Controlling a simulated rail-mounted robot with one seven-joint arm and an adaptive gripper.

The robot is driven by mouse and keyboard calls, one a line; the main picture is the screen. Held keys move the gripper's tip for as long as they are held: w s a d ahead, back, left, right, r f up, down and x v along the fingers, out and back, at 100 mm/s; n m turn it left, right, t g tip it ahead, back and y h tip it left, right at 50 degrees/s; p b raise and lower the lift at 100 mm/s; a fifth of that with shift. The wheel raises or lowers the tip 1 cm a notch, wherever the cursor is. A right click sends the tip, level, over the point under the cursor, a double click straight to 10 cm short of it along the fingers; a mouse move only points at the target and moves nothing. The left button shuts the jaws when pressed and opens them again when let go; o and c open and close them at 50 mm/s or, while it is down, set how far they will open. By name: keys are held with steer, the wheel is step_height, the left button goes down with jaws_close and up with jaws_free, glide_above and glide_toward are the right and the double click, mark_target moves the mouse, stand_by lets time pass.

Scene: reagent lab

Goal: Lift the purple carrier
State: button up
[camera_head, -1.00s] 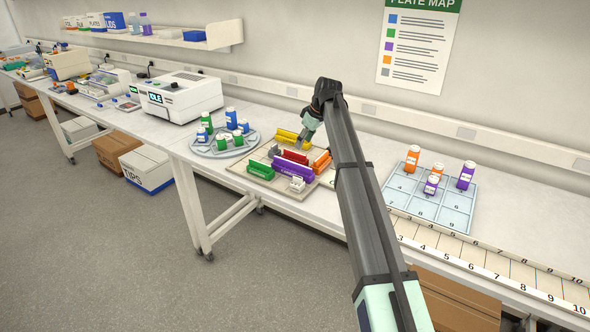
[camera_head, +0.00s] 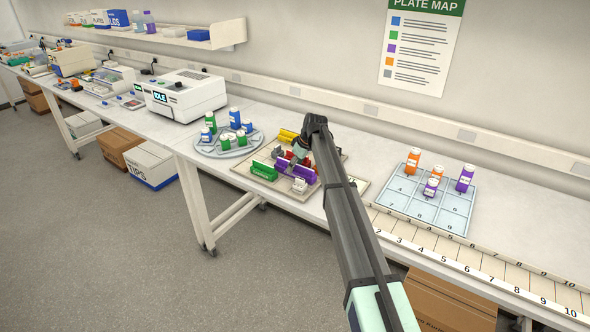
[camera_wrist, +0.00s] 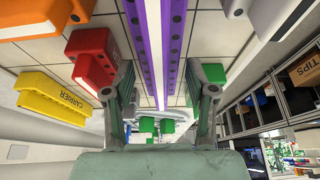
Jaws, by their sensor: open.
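The purple carrier (camera_head: 290,169) lies on a tan board on the bench, between the green carrier (camera_head: 263,171) and the small white carrier (camera_head: 299,186). In the wrist view the purple carrier (camera_wrist: 167,35) is a long bar running down from the top edge, in line between my fingers. My gripper (camera_head: 300,157) is directly over the carriers in the head view, and it hides part of the purple one. In the wrist view my gripper (camera_wrist: 164,72) is open, with one finger on each side of the purple carrier. I cannot tell whether the fingers touch it.
A red carrier (camera_wrist: 90,59) and a yellow carrier (camera_wrist: 48,97) lie close left of the fingers. A round rack of bottles (camera_head: 222,148) and a gridded tray (camera_head: 400,205) flank the board.

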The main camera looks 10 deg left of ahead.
steer(key=shift+p+x, duration=0.35)
steer(key=shift+x, duration=1)
jaws_close()
steer(key=shift+r, duration=0.15)
